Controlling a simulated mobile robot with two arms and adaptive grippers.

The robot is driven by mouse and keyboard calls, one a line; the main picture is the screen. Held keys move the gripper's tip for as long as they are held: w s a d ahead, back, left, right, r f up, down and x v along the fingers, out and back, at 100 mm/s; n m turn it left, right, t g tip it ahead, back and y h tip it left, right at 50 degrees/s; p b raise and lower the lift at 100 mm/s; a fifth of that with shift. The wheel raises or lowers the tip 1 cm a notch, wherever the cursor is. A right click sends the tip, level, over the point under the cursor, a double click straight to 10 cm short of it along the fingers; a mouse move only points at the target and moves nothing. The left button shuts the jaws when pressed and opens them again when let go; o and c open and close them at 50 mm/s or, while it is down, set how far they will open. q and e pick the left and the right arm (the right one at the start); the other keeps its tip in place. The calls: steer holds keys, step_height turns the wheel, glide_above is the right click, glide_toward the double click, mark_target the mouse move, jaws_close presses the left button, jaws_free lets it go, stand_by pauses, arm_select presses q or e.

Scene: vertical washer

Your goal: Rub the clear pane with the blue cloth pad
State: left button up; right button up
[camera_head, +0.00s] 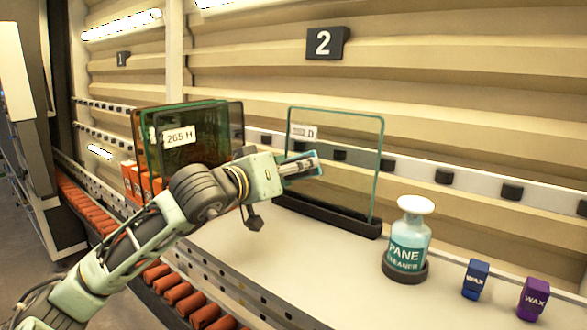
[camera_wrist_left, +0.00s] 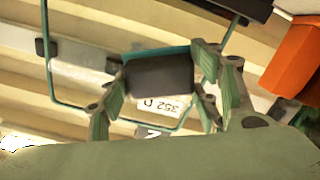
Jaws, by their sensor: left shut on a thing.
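The clear pane (camera_head: 352,165) stands upright in a black base (camera_head: 325,213), with green edges and a small label at its upper left. My left gripper (camera_head: 300,166) is in front of the pane's left part, shut on the blue cloth pad (camera_head: 317,171). In the left wrist view, the pad (camera_wrist_left: 160,78) shows a dark grey body and a blue edge between the fingers. The pane's outline and label (camera_wrist_left: 158,104) show behind it, upside down. I cannot tell whether the pad touches the pane. My right gripper is not in view.
Tinted panes (camera_head: 190,140), one labelled 265 H, stand in a rack at the left. A pane cleaner bottle (camera_head: 408,240), a blue wax container (camera_head: 476,278) and a purple one (camera_head: 533,298) stand at the right. Orange rollers (camera_head: 180,292) run along the front. The white worktop between is clear.

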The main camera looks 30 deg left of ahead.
arm_select(q)
steer(key=shift+w, duration=0.4)
steer(key=shift+p, duration=0.3)
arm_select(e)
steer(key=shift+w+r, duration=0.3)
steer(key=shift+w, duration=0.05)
arm_select(q)
steer(key=shift+w+f, duration=0.1)
steer(key=shift+w, duration=0.5)
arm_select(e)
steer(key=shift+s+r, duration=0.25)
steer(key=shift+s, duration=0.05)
arm_select(q)
steer(key=shift+d, duration=0.15)
